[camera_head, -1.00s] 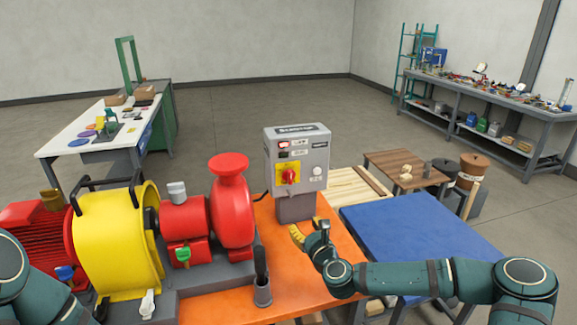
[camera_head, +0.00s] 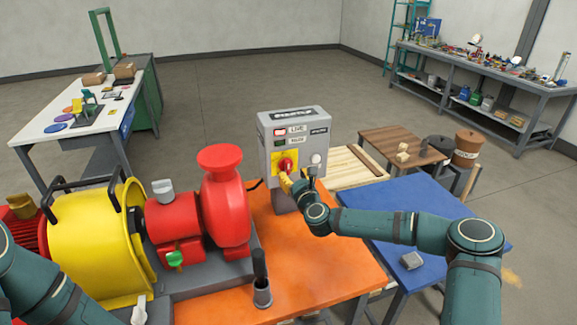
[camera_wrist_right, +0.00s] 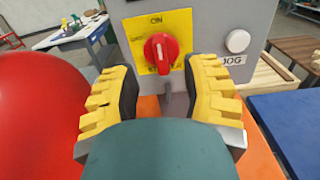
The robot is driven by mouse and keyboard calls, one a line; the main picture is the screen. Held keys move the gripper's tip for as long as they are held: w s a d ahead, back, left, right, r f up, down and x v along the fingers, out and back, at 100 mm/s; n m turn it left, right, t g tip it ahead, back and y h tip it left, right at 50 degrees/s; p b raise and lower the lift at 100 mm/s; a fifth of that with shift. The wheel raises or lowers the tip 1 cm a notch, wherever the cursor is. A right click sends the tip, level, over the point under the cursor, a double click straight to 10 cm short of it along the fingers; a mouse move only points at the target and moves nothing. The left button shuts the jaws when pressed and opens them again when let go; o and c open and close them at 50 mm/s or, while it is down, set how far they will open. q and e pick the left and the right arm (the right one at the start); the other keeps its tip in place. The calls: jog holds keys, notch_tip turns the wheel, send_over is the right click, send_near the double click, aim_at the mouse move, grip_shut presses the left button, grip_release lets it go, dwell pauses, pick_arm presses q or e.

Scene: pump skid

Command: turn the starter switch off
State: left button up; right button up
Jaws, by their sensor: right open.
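The starter switch is a red rotary knob (camera_head: 286,162) on a yellow plate on the front of the grey starter box (camera_head: 293,125). It also shows in the right wrist view (camera_wrist_right: 160,52), with its white mark upright toward the word ON. The lettering below the knob is partly covered. A red lamp (camera_head: 279,132) next to the LIVE label looks lit. My right gripper (camera_head: 294,183) is in front of the box, close to the knob. In the wrist view its yellow fingers (camera_wrist_right: 160,68) are open, one to each side of the knob, with nothing between them. My left gripper is out of view.
A white button (camera_wrist_right: 237,41) sits right of the knob. The red pump (camera_head: 222,200) and yellow guard (camera_head: 95,240) stand left on the orange bench (camera_head: 320,262). A blue table (camera_head: 400,200) lies right, under my right arm. A dark upright handle (camera_head: 260,270) stands near the front.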

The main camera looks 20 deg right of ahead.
aim_at(288, 166)
jog(key=shift+w+a, duration=0.1)
jog(key=shift+w, duration=2.7)
jog(key=shift+r, duration=0.1)
grip_shut()
